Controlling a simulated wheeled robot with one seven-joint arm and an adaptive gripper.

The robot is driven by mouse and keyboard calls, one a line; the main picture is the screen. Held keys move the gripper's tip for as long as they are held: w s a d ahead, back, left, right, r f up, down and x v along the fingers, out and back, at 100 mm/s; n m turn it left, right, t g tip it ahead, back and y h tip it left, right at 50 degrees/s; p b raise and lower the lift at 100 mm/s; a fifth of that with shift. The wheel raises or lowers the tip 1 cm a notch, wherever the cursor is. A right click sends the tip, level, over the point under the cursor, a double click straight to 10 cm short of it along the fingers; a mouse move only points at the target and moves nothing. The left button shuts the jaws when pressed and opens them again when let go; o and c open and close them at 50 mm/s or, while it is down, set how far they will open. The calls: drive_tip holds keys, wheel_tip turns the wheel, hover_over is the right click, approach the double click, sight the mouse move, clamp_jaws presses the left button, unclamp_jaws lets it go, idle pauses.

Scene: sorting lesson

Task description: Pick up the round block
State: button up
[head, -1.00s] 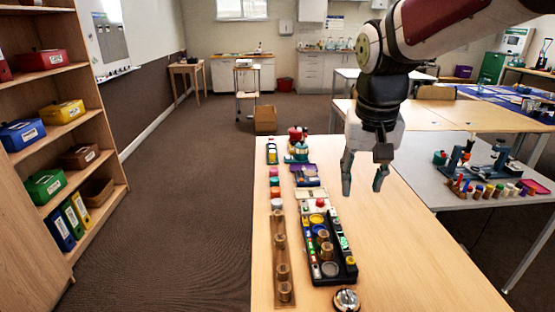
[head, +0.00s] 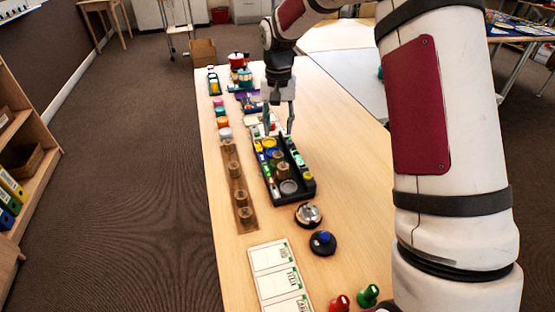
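Several round pieces are in view, and I cannot tell which one is the round block. In the black tray (head: 312,190) are a yellow round piece (head: 268,143), wooden cylinders (head: 283,172) and a grey round piece (head: 289,187). More wooden cylinders (head: 239,198) stand on the long wooden strip (head: 250,226) to the left. A row of coloured round pieces (head: 222,122) lies beyond the strip. My gripper (head: 280,132) points down over the far end of the tray, its fingers apart with nothing seen between them. I cannot tell whether the fingertips touch anything.
A silver bell (head: 308,214) and a black base with a blue button (head: 322,242) stand nearer on the table. A white card board (head: 275,272) and red and green pieces (head: 368,294) lie at the near end. The right side of the table (head: 345,160) is mostly bare.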

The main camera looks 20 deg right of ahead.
sight(278, 154)
wheel_tip(278, 154, down, 11)
drive_tip(key=shift+f+b, duration=0.1)
drive_tip(key=shift+b, duration=0.3)
drive_tip(key=c, duration=0.7)
